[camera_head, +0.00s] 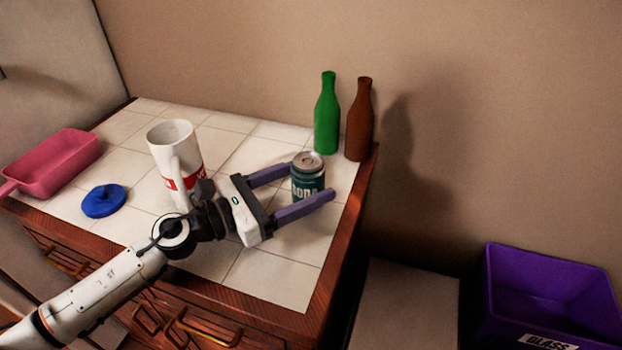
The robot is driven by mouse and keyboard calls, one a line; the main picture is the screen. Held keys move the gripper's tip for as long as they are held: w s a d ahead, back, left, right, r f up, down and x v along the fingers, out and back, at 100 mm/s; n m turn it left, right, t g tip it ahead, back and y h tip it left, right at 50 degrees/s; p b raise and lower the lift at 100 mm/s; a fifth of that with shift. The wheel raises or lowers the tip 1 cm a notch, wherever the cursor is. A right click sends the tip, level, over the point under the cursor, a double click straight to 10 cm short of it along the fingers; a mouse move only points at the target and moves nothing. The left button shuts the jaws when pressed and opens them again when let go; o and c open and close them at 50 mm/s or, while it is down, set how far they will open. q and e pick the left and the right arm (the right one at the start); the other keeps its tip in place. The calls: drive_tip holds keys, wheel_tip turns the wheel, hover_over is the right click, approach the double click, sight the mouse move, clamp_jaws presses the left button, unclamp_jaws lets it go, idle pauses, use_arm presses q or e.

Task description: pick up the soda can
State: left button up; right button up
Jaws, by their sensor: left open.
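The soda can (308,179) is dark green with a silver top and a pale label. It stands upright on the tiled counter, toward its right end. My left gripper (313,183) is open, with its purple fingers pointing right. One finger lies on the far left side of the can and the other on its near side, so the can stands between the fingertips. I cannot tell whether either finger touches it. My right gripper is not in view.
A green bottle (327,115) and a brown bottle (359,122) stand behind the can. A blue lid (103,201) and a pink dustpan (62,163) lie at left. A purple bin (505,290) sits lower right, past the counter edge.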

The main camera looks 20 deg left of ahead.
use_arm(q)
drive_tip(key=p+x, duration=0.1)
drive_tip(key=x, duration=0.3)
drive_tip(key=shift+w+d+f, duration=0.15)
drive_tip(key=shift+w+d, duration=0.05)
drive_tip(key=shift+d, duration=0.2)
drive_tip(key=c, duration=1.2)
drive_tip(key=shift+r+p, duration=1.95)
drive_tip(key=shift+r, duration=2.95)
